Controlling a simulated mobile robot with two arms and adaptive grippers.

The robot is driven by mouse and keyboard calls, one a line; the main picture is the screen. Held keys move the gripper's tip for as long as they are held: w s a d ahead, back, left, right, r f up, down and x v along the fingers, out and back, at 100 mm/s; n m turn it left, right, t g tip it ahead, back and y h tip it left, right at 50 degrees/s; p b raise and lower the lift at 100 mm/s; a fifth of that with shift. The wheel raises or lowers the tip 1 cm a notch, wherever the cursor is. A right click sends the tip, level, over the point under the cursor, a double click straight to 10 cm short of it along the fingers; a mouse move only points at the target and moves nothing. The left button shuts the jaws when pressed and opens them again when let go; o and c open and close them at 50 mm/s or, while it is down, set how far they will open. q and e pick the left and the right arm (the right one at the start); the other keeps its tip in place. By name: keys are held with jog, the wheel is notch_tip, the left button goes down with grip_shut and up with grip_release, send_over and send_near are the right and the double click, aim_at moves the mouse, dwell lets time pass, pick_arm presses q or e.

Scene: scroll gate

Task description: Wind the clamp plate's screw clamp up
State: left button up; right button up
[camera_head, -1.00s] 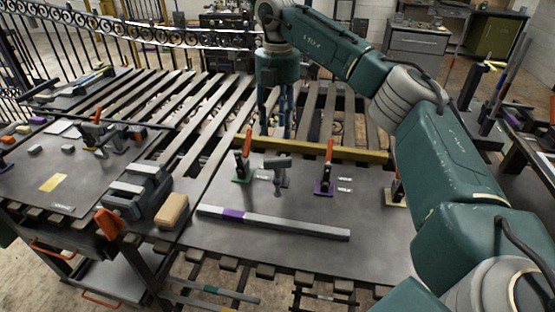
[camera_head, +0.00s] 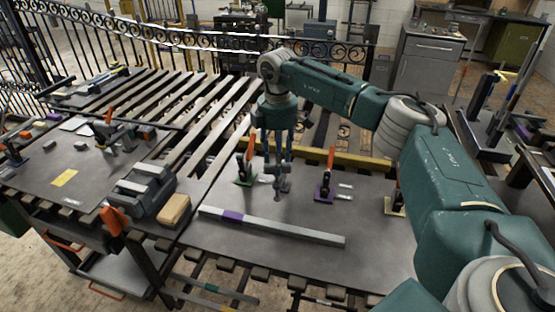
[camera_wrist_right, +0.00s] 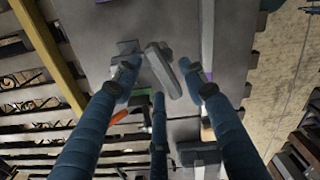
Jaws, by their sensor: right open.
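The screw clamp (camera_head: 281,184) is a small grey post with a bar handle. It stands on the dark grey clamp plate (camera_head: 372,232) between a green-based and a purple-based toggle clamp. My right gripper (camera_head: 278,160) points down right over it, its fingers hiding part of the clamp. In the right wrist view the grey bar handle (camera_wrist_right: 163,70) lies between the spread blue fingertips of my right gripper (camera_wrist_right: 161,80), slanted and apparently not gripped. Whether a finger touches it I cannot tell. My left gripper is not in view.
The green-based clamp (camera_head: 245,165) and purple-based clamp (camera_head: 326,180) have upright orange handles close on either side. A grey bar with a purple band (camera_head: 275,228) lies in front. A vise (camera_head: 142,188) and a tan block (camera_head: 174,209) stand at left.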

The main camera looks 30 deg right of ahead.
jog(key=shift+f, duration=0.85)
grip_shut()
jog(key=shift+n, duration=0.4)
